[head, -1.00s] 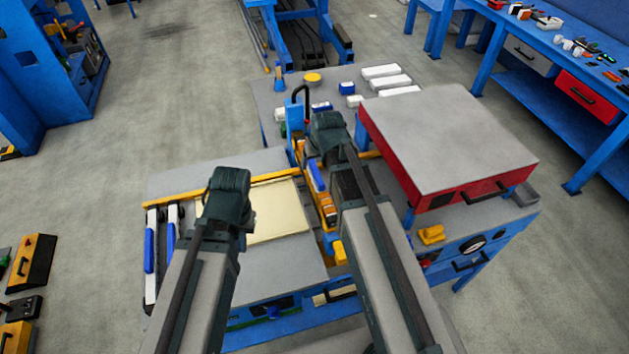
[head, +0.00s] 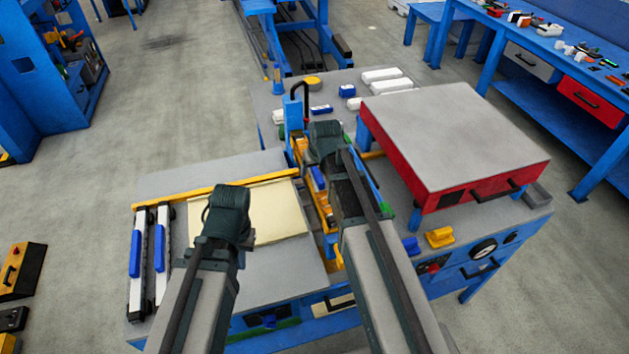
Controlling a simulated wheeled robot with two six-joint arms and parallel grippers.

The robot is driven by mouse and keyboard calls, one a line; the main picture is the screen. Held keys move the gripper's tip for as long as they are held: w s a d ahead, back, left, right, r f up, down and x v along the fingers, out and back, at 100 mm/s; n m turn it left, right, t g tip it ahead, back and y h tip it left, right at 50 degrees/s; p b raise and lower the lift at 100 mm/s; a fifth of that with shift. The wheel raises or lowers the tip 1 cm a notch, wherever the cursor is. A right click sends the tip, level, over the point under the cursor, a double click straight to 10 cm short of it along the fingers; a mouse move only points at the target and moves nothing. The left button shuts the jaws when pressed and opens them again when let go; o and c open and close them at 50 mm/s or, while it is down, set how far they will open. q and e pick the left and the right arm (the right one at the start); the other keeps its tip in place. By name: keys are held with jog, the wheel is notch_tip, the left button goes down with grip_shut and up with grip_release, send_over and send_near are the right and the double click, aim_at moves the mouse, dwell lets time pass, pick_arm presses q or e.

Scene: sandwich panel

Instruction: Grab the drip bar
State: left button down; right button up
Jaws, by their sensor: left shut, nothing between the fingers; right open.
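A yellow bar (head: 180,198) runs across the far side of the grey table (head: 262,268), beyond a cream panel (head: 275,215). Two slim white-and-black bars with blue grips (head: 137,265) lie side by side at the table's left. I cannot tell for sure which of these is the drip bar. My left gripper (head: 228,212) is over the near left part of the cream panel, right of the two bars, shut and empty. My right gripper (head: 326,140) is open above the narrow blue-and-yellow middle unit. The wrists hide most of the fingers.
A raised red box with a grey top (head: 455,135) stands right of my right arm. A yellow handle (head: 440,237) sits below it. White blocks (head: 381,75) lie on the back table. A blue workbench (head: 545,75) stands far right.

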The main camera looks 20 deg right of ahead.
jog(key=shift+w+f, duration=0.15)
jog(key=shift+f, duration=0.4)
jog(key=shift+r, duration=0.1)
jog(key=shift+c, duration=0.3)
grip_shut()
